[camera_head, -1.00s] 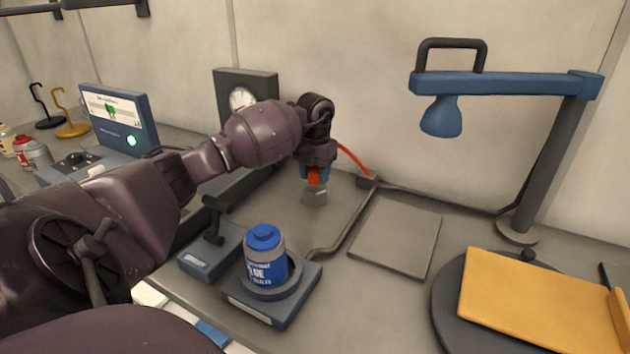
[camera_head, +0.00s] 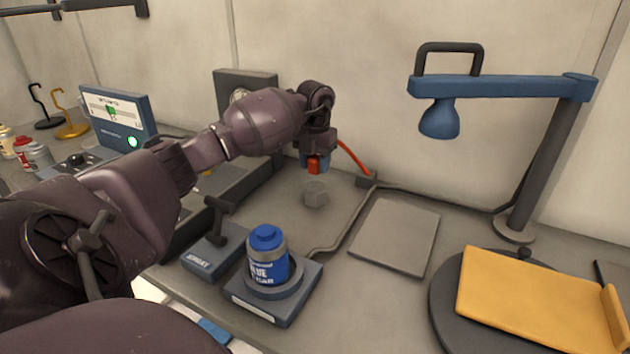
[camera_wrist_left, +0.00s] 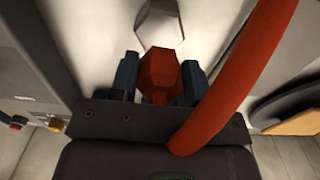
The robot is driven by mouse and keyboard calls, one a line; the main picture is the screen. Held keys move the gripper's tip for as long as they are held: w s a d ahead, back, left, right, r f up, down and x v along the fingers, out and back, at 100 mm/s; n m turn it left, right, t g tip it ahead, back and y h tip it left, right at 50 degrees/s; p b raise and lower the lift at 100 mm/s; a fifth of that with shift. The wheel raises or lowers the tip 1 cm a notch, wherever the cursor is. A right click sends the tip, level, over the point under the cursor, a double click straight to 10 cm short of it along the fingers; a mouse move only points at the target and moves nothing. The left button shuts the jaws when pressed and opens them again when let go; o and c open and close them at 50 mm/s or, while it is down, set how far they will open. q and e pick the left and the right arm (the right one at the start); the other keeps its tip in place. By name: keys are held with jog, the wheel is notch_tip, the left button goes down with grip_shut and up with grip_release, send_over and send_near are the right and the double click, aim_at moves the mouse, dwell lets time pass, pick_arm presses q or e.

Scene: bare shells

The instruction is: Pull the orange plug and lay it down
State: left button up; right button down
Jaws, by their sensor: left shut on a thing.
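My left gripper (camera_head: 314,160) is shut on the orange plug (camera_head: 314,167), which shows as a red-orange block between the blue fingers. In the left wrist view the plug (camera_wrist_left: 158,72) sits between both fingers, with its thick orange cord passing beside it on the right. The plug hangs above a small grey hexagonal block (camera_head: 316,193) on the bench, with a gap between them. That block (camera_wrist_left: 160,24) also shows past the plug in the left wrist view. The cord (camera_head: 354,157) runs to a dark cable box (camera_head: 366,180) near the wall. My right gripper is not in view.
A flat grey plate (camera_head: 395,237) lies bare to the right. A blue-capped jar (camera_head: 267,262) stands on a base in front, beside a lever box (camera_head: 211,250). A blue lamp (camera_head: 500,87) and a yellow board (camera_head: 535,300) are at the right. A meter (camera_head: 118,115) stands left.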

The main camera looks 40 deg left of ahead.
pick_arm(q)
jog(key=shift+r, duration=0.65)
jog(key=shift+r, duration=0.1)
